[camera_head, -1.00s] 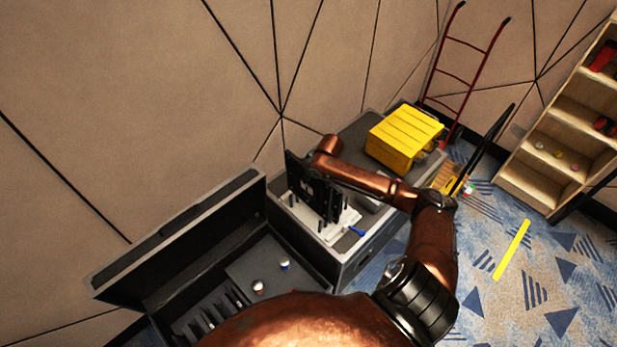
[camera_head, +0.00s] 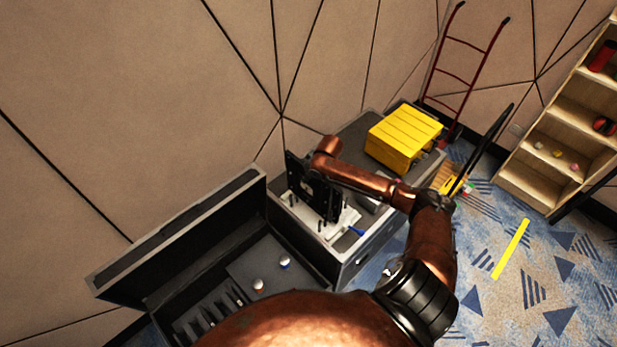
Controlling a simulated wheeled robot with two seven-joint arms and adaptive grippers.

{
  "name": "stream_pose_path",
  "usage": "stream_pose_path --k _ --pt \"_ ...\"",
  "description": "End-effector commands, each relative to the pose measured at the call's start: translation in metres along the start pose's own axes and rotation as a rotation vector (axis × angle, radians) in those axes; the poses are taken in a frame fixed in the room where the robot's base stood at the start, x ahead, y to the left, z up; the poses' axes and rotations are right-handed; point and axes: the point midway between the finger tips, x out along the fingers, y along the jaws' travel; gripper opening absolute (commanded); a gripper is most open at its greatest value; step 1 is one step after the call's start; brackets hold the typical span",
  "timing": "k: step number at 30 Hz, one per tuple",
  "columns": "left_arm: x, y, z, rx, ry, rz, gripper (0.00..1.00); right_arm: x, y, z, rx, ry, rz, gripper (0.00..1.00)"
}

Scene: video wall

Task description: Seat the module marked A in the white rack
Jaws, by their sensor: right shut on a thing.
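A black upright module (camera_head: 296,172) stands over the white rack (camera_head: 343,221), which lies on top of a grey case. No letter is readable on the module. The right arm's copper wrist is at the module's upper right. My right gripper (camera_head: 318,186) is dark against the black module and shut on it; its fingertips are hard to make out. The module's lower edge is over the rack, but I cannot tell if it is in a slot. My left gripper is not in view.
An open case (camera_head: 180,240) with slots stands at left. A yellow box (camera_head: 402,138) sits on the grey case (camera_head: 352,262) behind my forearm. A blue-handled tool (camera_head: 356,231) lies by the rack. A red hand truck (camera_head: 468,75) and wooden shelves (camera_head: 545,175) stand beyond.

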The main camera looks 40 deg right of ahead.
Motion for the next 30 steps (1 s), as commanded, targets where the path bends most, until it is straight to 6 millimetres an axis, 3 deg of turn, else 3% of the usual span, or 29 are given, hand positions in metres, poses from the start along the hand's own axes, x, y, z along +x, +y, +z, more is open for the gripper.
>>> stream_pose_path --k 11,30 --pt "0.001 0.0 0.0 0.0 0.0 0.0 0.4 0.0 0.0 -0.001 0.0 0.003 0.0 0.0" --pt "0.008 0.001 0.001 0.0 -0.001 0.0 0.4 0.028 0.0 0.011 0.001 0.002 0.001 0.0"
